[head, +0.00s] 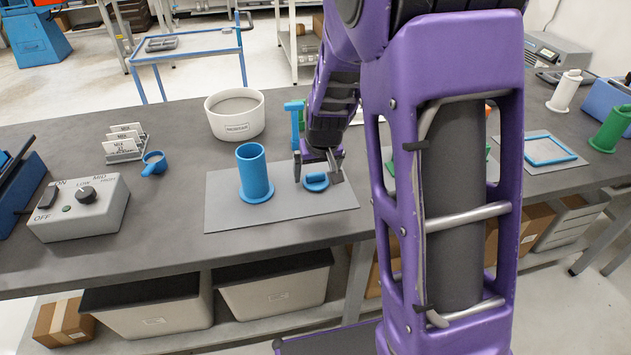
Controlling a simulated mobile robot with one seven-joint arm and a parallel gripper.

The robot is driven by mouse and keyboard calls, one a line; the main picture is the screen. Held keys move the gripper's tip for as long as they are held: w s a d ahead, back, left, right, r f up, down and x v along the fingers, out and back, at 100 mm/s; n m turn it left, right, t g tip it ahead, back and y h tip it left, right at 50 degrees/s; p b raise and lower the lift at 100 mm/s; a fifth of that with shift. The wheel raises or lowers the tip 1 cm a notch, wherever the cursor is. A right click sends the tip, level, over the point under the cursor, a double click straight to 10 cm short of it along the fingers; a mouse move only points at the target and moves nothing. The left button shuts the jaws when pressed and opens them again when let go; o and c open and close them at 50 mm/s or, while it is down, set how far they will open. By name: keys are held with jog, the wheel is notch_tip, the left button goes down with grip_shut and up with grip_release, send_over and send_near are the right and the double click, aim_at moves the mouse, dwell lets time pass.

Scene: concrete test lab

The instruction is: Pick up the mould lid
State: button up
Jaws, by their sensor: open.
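A small low blue piece with a rounded shape, which looks like the mould lid (316,182), lies on a grey mat (230,212) on the bench. My gripper (317,170) is open and points down at it, with one finger to its left and one to its right. The gripper appears empty. I cannot tell how far the fingertips are above the mat. A blue cylinder mould with a flanged base (254,173) stands upright on the same mat, left of the lid and apart from it.
A white labelled bowl (235,115) stands behind the mat. A blue upright tool (295,122) is close behind my gripper. A blue scoop (154,163), a card holder (124,150) and a control box (80,208) are at left. My arm hides part of the bench at right.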

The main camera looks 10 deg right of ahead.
jog(key=c, duration=1.4)
jog(key=shift+r, duration=0.15)
